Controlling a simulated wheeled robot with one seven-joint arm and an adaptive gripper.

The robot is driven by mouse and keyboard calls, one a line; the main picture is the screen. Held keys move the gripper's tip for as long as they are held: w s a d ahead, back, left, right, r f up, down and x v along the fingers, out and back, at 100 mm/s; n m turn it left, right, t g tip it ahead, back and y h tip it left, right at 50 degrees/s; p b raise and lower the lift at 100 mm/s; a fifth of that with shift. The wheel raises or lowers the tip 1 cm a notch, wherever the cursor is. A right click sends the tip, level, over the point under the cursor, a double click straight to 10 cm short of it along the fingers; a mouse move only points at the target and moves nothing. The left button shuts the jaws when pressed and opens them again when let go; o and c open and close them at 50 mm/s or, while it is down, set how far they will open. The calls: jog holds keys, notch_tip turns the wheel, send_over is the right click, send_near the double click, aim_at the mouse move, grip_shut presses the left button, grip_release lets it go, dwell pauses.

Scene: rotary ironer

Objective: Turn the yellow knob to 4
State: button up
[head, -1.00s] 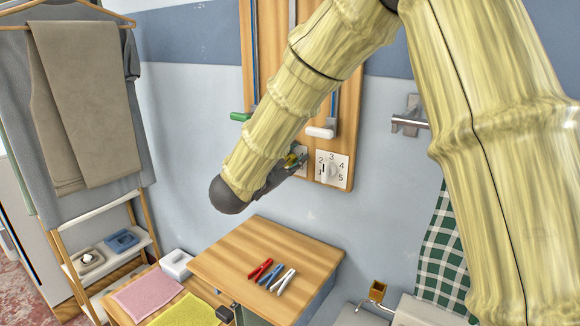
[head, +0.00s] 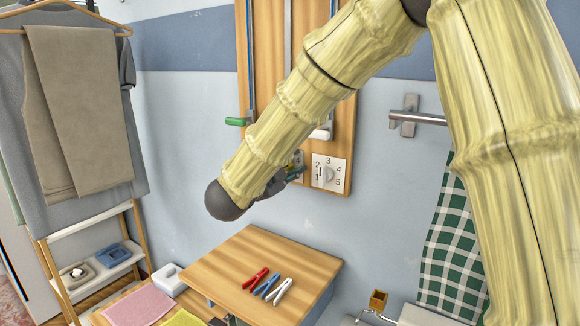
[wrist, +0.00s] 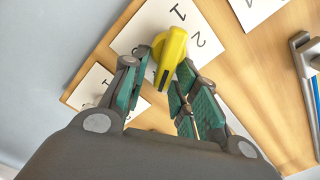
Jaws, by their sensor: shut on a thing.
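The yellow knob (wrist: 170,50) sits on a white dial card on the wooden panel. In the wrist view, 1 and 2 show beside it; its other numbers are hidden. A dark mark on the knob is at its lower end in that view, between my fingers. My gripper (wrist: 163,76) is shut on the knob, one finger on each side. In the head view my gripper (head: 284,178) is at the panel's lower edge, and my arm and fingers hide most of the yellow knob and its dial.
A white knob (head: 324,175) on a numbered dial is just right of my gripper. A green handle (head: 237,121) is above. A wooden table (head: 240,275) with clothes pegs stands below. A metal bar (head: 418,118) juts from the wall at right.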

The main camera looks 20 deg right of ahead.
jog(key=o, duration=0.6)
jog(key=shift+o, duration=0.2)
jog(key=shift+a, duration=0.1)
jog(key=v, duration=1.1)
jog(key=shift+s+a, duration=0.25)
jog(key=shift+s, duration=0.1)
jog(key=shift+f, duration=0.1)
